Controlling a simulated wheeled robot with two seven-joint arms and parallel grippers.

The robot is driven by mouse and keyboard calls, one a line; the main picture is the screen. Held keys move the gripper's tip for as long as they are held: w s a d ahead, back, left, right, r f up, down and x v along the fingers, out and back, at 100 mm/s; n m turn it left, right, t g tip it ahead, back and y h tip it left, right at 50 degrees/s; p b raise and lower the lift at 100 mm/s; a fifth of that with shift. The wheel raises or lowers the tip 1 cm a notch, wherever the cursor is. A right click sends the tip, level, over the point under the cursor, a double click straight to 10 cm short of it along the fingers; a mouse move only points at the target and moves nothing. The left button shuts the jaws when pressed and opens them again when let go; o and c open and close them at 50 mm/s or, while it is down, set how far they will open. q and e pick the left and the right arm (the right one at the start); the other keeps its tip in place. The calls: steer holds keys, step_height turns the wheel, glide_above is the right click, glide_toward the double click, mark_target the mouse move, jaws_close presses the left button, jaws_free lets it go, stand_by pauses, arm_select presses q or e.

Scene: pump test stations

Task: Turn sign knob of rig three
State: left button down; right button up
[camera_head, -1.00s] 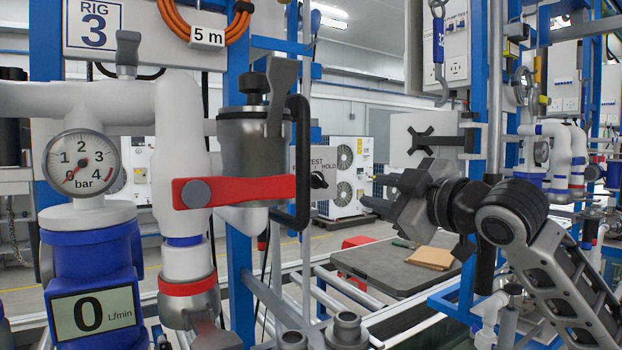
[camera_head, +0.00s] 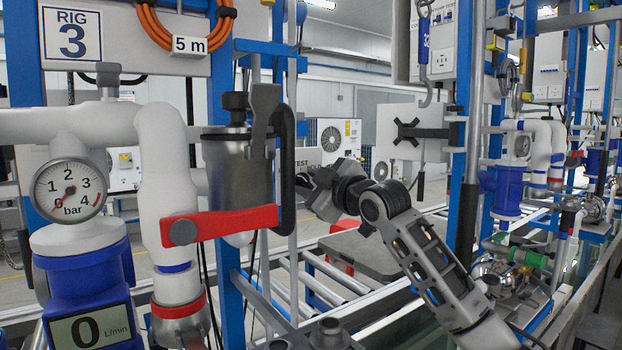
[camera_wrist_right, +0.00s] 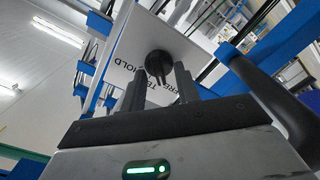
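In the right wrist view the sign plate (camera_wrist_right: 122,72) shows upside-down lettering with "HOLD". Its round black knob (camera_wrist_right: 158,65) has a bar-shaped grip. My right gripper's two fingers (camera_wrist_right: 160,82) stand apart, with the knob between and just beyond their tips. I cannot tell whether they touch it. My left gripper is not in view.
The grey filter housing (camera_head: 226,175) with a red lever (camera_head: 220,225) and a black curved handle (camera_head: 287,170) is close left of my right gripper. The rig 3 label (camera_head: 72,34) is at upper left. A blue upright (camera_head: 228,285) stands below the housing.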

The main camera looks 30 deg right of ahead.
jaws_close()
steer(key=shift+m, duration=0.3)
steer(key=m, duration=0.3)
steer(key=shift+m, duration=0.3)
steer(key=m, duration=0.4)
steer(key=shift+w+d, duration=0.1)
steer(key=m, duration=0.9)
steer(key=shift+d+f+m, duration=0.1)
steer(key=shift+d+m, duration=0.05)
steer(key=shift+m, duration=0.15)
